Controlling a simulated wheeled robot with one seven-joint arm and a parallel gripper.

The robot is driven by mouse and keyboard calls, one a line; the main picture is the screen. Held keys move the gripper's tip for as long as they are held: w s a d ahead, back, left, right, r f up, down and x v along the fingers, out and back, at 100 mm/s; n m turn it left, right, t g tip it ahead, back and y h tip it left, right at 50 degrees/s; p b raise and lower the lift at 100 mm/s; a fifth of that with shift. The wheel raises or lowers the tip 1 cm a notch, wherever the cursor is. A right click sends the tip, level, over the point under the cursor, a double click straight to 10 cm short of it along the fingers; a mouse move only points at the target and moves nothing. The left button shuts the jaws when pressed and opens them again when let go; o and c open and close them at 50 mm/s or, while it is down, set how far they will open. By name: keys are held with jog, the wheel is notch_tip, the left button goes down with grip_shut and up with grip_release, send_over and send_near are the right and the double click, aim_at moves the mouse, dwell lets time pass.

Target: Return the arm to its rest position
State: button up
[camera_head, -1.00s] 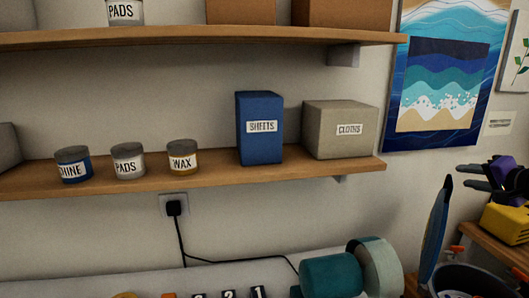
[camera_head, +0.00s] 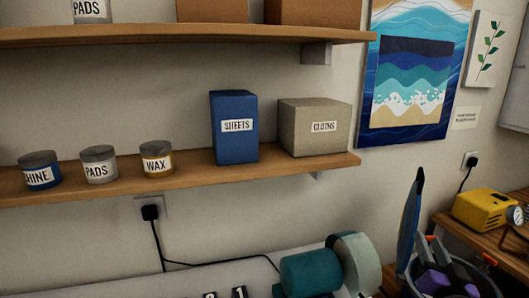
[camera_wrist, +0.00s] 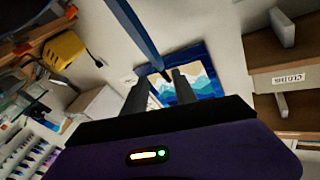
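My gripper (camera_wrist: 160,80) shows in the wrist view with its two dark fingers apart and nothing between them; the wave painting (camera_wrist: 196,80) is seen beyond the fingertips. A long blue bar-like thing (camera_wrist: 133,30) crosses the view above the fingers. In the head view, purple and dark parts (camera_head: 436,281) show at the bottom right, by a dark round container; I cannot tell whether they are my gripper or things in the container. An upright blue, pointed board (camera_head: 410,230) stands just left of them. The rest of my arm is out of view.
A wall shelf (camera_head: 300,166) holds a blue SHEETS box (camera_head: 234,127), a CLOTHS box (camera_head: 313,128) and several jars. Below are a teal cylinder machine (camera_head: 312,272) and a cable. A yellow machine (camera_head: 484,210) sits on a wooden bench at right.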

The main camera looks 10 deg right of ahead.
jog(key=s+a+f+n+y, duration=0.3)
jog(key=s+a+f, duration=0.1)
jog(key=s+a, duration=0.6)
jog(key=s+a+f+n+g+y, duration=0.1)
jog(key=s+a+f+n+y, duration=0.2)
jog(key=s+a, duration=0.7)
jog(key=s+a+f+n+g+y+b, duration=0.1)
jog(key=s+a+f+n+y, duration=0.1)
jog(key=s+a, duration=0.8)
jog(key=s+f+n, duration=0.1)
jog(key=s+f, duration=0.1)
jog(key=s, duration=0.4)
jog(key=shift+s+f+y, duration=0.3)
jog(key=shift+s+y, duration=0.05)
jog(key=shift+y, duration=0.05)
